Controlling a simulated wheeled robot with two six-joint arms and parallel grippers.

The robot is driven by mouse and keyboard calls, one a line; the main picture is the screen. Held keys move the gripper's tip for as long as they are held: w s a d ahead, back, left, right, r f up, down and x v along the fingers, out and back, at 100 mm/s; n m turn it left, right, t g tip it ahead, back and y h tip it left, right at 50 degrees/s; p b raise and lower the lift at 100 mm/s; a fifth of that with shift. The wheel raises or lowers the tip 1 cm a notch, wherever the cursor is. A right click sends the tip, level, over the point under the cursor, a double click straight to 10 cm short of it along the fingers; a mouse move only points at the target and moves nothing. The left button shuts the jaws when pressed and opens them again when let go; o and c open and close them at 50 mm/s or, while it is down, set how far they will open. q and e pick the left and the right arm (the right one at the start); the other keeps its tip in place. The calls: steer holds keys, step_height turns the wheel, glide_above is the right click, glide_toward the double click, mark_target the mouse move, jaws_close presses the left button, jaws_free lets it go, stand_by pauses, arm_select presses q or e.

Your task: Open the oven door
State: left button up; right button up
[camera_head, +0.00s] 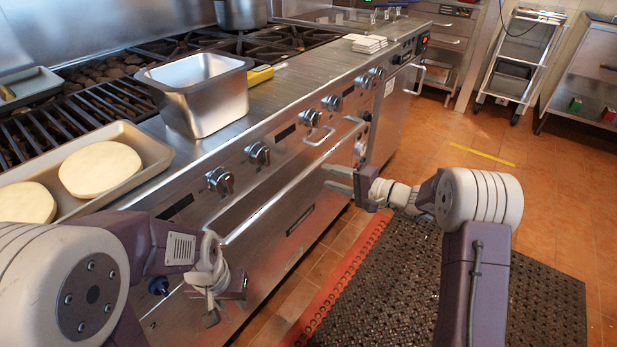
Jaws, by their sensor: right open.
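The oven door (285,225) is a steel panel in the front of the range, below the knobs, and it looks closed. A long bar handle (268,203) runs along its upper edge. My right gripper (338,178) is open in front of the right part of the door, its fingers pointing left towards the oven. Nothing shows between its fingers; whether they touch the door is unclear. My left gripper (213,312) is low in front of the door's left part. Its fingers are mostly hidden by its wrist, and its opening cannot be made out.
Several knobs (258,153) line the range front. A tray (128,184) with round dough pieces and a steel pan (197,112) sit on top. A black floor mat (400,270) lies before the oven. Open tiled floor (555,190) is at right.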

mark_target(311, 172)
steer(key=b+x, duration=0.2)
steer(key=x, duration=0.6)
steer(key=shift+a, duration=0.15)
steer(key=shift+c, duration=0.2)
jaws_close()
steer(key=shift+f, duration=0.1)
stand_by(0.8)
